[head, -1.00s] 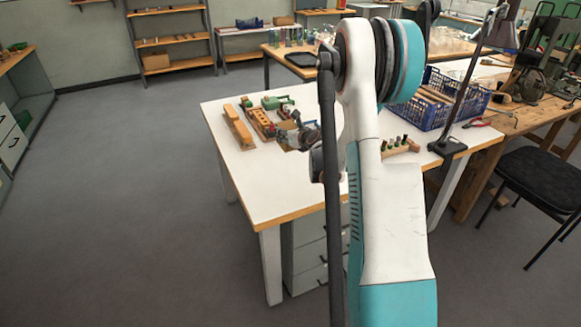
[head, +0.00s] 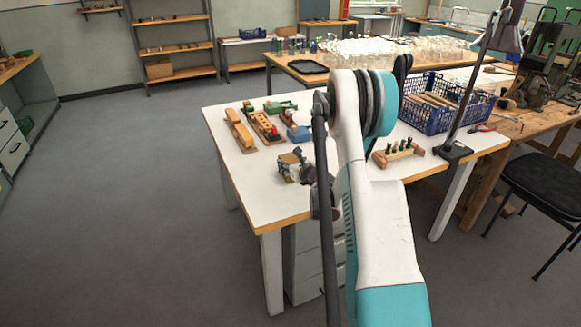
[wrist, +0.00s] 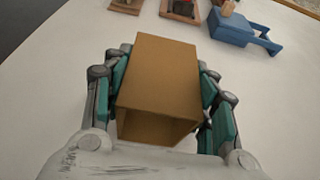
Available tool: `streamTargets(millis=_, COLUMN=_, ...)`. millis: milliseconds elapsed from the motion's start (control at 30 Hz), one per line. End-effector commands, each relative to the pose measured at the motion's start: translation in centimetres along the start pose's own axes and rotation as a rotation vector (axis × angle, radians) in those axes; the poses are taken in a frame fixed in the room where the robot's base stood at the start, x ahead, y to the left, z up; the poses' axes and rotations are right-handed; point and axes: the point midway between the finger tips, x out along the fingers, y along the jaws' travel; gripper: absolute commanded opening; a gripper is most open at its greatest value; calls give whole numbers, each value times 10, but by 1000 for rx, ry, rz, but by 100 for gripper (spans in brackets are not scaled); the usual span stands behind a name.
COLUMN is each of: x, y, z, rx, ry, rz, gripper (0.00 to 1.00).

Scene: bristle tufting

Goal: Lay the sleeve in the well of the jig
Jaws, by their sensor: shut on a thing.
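The sleeve (wrist: 155,85) is a brown, square, hollow tube with its open end towards the wrist camera. My gripper (wrist: 162,78) is shut on it, with one teal-padded finger on each side. In the head view my gripper (head: 300,172) and the sleeve (head: 287,160) are over the front part of the white table, partly behind my arm. Further back on the table are a board with an orange block (head: 263,122) and a blue fixture (head: 299,133), which also shows in the wrist view (wrist: 240,35). I cannot tell for certain which one is the jig.
A long wooden block (head: 239,128) lies at the table's left, and a green tool (head: 281,107) at the back. To the right stand a wooden rack (head: 398,153), a blue crate (head: 425,117) and a lamp base (head: 452,150). The table's front left is clear.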

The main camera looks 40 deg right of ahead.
Motion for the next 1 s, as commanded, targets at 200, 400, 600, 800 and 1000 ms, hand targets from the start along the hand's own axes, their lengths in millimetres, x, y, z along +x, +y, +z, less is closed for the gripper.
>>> streamTargets(millis=200, x=0, y=0, z=0, rx=0, ry=0, rz=0, gripper=40)
streamTargets(millis=400, x=0, y=0, z=-1, rx=0, ry=0, rz=0, gripper=73)
streamTargets(millis=600, x=0, y=0, z=-1, rx=0, ry=0, rz=0, gripper=73)
streamTargets(millis=800, x=-1, y=0, z=1, rx=0, ry=0, rz=0, gripper=73)
streamTargets(millis=1000, x=-27, y=0, z=4, rx=1, ry=0, rz=-1, gripper=73)
